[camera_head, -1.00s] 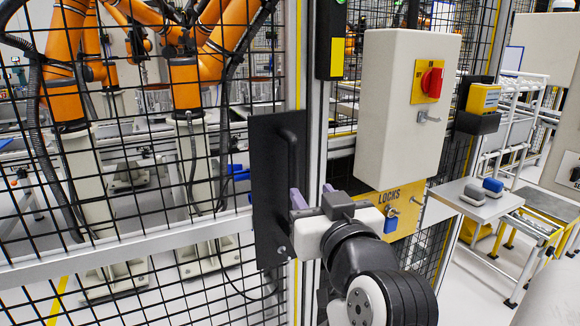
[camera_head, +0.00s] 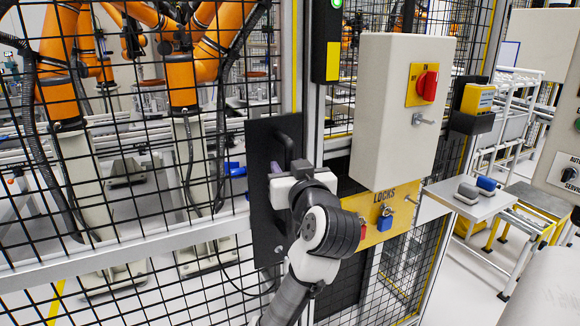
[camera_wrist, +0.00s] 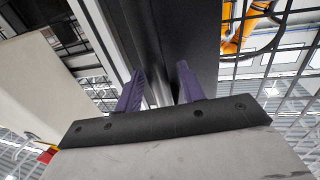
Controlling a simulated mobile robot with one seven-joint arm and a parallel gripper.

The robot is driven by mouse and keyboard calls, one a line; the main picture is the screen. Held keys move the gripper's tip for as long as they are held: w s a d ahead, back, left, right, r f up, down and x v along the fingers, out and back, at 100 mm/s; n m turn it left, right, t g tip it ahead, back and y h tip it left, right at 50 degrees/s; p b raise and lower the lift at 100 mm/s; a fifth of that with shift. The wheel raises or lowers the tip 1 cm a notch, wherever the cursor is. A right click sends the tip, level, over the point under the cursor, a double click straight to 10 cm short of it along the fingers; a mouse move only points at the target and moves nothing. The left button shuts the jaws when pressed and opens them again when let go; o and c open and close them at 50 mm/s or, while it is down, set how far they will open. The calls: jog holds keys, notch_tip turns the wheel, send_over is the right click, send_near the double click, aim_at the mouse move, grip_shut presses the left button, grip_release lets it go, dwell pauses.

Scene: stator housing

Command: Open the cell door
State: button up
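The cell door is a black mesh panel (camera_head: 110,190) in a light frame, standing closed against its post. A black plate (camera_head: 262,222) on its edge carries a black vertical handle (camera_head: 287,141). My gripper (camera_head: 279,168) is at the lower part of the handle, partly hiding it. In the wrist view, the two purple fingers of my gripper (camera_wrist: 160,88) stand apart. The dark plate (camera_wrist: 205,35) rises behind them.
A pale switch box (camera_head: 385,110) with a red rotary switch (camera_head: 427,86) projects right of the door. Below it is a yellow LOCKS board (camera_head: 366,204) with a blue padlock (camera_head: 384,223). Orange robot arms (camera_head: 60,80) stand behind the mesh. A small table (camera_head: 470,205) is at right.

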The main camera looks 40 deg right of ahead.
jog(key=shift+c, duration=0.3)
grip_shut()
jog(key=shift+s, duration=0.1)
